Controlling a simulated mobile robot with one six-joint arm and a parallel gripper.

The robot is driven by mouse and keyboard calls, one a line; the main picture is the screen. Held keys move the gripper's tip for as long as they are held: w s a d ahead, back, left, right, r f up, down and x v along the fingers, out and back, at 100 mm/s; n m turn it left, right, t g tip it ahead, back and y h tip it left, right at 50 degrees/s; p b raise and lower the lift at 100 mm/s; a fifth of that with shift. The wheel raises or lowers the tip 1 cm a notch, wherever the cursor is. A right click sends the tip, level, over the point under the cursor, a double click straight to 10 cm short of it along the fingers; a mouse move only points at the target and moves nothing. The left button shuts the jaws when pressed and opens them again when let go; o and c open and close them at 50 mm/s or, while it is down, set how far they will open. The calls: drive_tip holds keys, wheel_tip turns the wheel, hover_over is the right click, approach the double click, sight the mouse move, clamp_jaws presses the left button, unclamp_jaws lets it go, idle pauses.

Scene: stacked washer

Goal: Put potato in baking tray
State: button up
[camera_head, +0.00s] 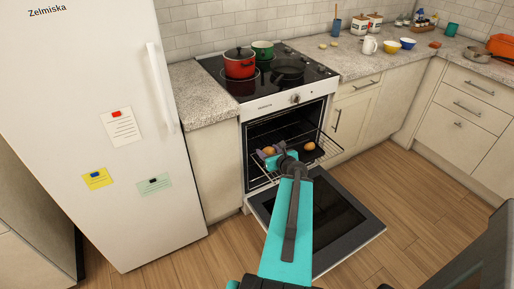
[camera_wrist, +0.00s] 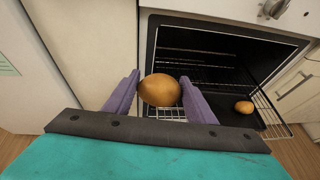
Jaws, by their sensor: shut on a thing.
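My gripper (camera_wrist: 160,92) is shut on a brown potato (camera_wrist: 160,90), with a purple finger on each side of it. In the head view the held potato (camera_head: 269,150) shows at the oven mouth, left of the tray area. The dark baking tray (camera_head: 318,148) rests on the pulled-out oven rack, to the right of my gripper (camera_head: 268,153). A second potato (camera_head: 309,146) lies on the tray; it also shows in the wrist view (camera_wrist: 244,107). Part of the tray is hidden by my gripper and arm.
The oven door (camera_head: 340,212) is folded down in front. The wire rack (camera_head: 328,140) sticks out of the oven. A white fridge (camera_head: 110,130) stands to the left. A red pot (camera_head: 239,64), a green pot and a dark pan are on the stove above.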

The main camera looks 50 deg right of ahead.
drive_tip(key=s+d+f+b, duration=0.2)
drive_tip(key=s+f+b, duration=0.5)
drive_tip(key=f, duration=0.5)
drive_tip(key=shift+s+d+b, duration=0.25)
drive_tip(key=shift+s+b, duration=0.1)
drive_tip(key=shift+s, duration=0.3)
drive_tip(key=shift+w, duration=0.1)
